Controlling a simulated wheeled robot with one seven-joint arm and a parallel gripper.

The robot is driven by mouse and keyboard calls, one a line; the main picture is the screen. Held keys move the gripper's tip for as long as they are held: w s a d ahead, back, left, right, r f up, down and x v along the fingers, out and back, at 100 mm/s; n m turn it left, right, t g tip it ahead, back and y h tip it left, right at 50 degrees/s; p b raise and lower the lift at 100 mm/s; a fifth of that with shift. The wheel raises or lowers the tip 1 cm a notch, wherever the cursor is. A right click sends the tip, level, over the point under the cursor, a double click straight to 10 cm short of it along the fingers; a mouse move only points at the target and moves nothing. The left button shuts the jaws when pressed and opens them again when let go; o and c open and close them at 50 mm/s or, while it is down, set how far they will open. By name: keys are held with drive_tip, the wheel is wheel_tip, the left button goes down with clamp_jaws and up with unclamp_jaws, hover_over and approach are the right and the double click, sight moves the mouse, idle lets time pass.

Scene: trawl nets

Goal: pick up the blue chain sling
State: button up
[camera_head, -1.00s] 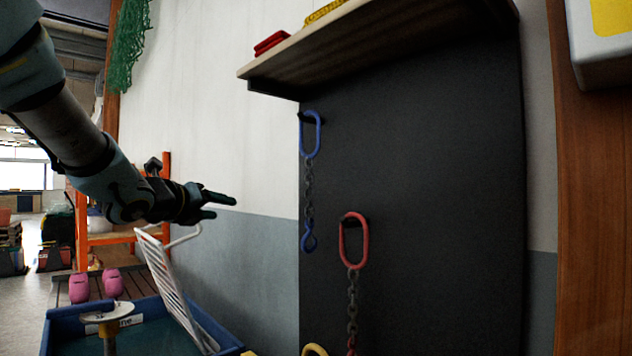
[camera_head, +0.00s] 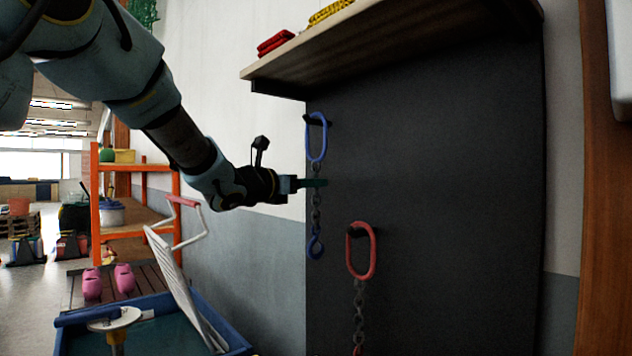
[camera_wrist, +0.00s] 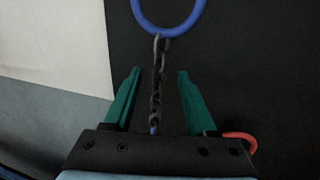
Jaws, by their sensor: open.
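The blue chain sling (camera_head: 317,138) hangs from a peg on the dark board, with a blue oval ring on top, a dark chain and a blue hook below. My gripper (camera_head: 318,183) is at the height of the upper chain, just under the ring. In the wrist view my gripper (camera_wrist: 158,88) is open, with one green finger on each side of the chain (camera_wrist: 157,85). The chain runs between the fingers, apparently without touching either. The blue ring (camera_wrist: 168,18) is beyond the fingertips at the top. The hook is mostly hidden behind the gripper body there.
A red chain sling (camera_head: 361,252) hangs lower and to the right on the dark board (camera_head: 450,190). A wooden shelf (camera_head: 400,35) juts out above. A blue bin (camera_head: 240,343) with a white rack (camera_head: 180,285) stands below left.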

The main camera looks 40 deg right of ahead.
drive_tip(key=shift+w+d+p, duration=0.2)
drive_tip(key=shift+d+p, duration=0.4)
drive_tip(key=shift+d, duration=0.8)
clamp_jaws()
idle(0.4)
